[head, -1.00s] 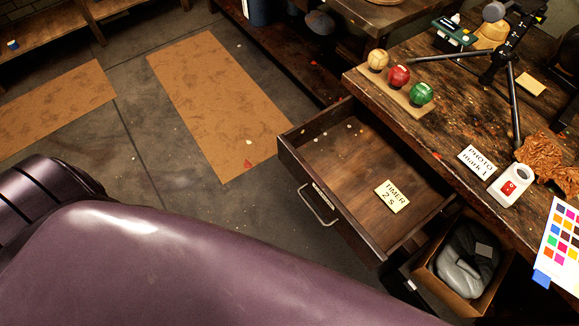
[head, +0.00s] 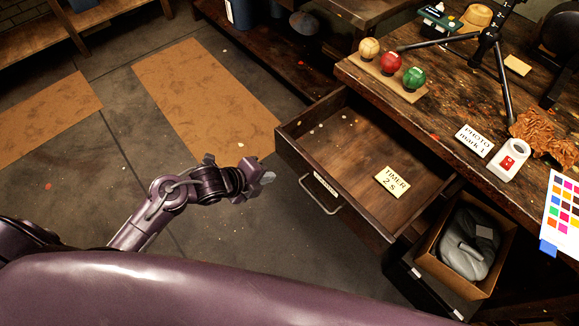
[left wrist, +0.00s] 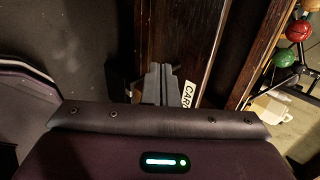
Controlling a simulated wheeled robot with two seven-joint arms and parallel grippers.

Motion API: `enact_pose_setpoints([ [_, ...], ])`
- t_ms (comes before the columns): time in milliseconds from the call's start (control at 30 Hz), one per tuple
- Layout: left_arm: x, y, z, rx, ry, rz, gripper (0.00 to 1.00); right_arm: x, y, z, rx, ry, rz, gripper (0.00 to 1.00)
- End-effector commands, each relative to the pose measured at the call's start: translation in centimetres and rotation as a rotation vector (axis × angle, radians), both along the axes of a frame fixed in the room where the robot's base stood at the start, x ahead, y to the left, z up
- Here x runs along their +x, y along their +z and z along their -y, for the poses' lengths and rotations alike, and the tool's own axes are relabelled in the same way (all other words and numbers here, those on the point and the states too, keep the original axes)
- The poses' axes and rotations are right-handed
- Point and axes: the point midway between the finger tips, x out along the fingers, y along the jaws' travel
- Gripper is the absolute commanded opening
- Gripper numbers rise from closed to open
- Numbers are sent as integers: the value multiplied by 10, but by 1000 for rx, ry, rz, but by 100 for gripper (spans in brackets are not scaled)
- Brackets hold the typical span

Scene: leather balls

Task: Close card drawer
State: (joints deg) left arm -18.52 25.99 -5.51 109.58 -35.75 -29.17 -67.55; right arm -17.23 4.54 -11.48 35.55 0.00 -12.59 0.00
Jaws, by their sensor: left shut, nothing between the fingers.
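The card drawer (head: 360,154) is a dark wooden drawer pulled out from the bench. A card reading "TIMER 2 S" (head: 392,181) lies inside it. Its front carries a metal handle (head: 322,197) and a small label. My left gripper (head: 268,177) is shut and empty, just left of the drawer front, near the handle. In the left wrist view the gripper's fingers (left wrist: 160,82) point at the drawer front (left wrist: 180,38), beside a label starting "CAR" (left wrist: 188,94). Whether they touch the drawer front I cannot tell. My right gripper is not in view.
The wooden bench (head: 440,112) holds yellow, red and green balls on a strip (head: 391,79), a tripod (head: 488,40), a "PHOTO mark 1" card (head: 474,140) and a colour chart (head: 563,215). A cardboard box (head: 430,262) stands below the drawer. Floor left of the drawer is clear.

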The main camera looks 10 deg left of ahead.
Motion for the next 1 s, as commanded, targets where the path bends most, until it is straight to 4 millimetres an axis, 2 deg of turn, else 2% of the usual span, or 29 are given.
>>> enact_pose_setpoints([
  [267, 37, -40, 27, -5, 4, -3, 0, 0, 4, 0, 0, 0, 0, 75],
  [400, 55, -38, 41, -5, 2, 1, 0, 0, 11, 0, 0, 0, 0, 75],
  [567, 65, -40, 48, -2, 2, 0, 0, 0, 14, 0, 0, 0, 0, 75],
  [1000, 68, -42, 50, -1, 2, 0, 0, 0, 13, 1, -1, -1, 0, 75],
])
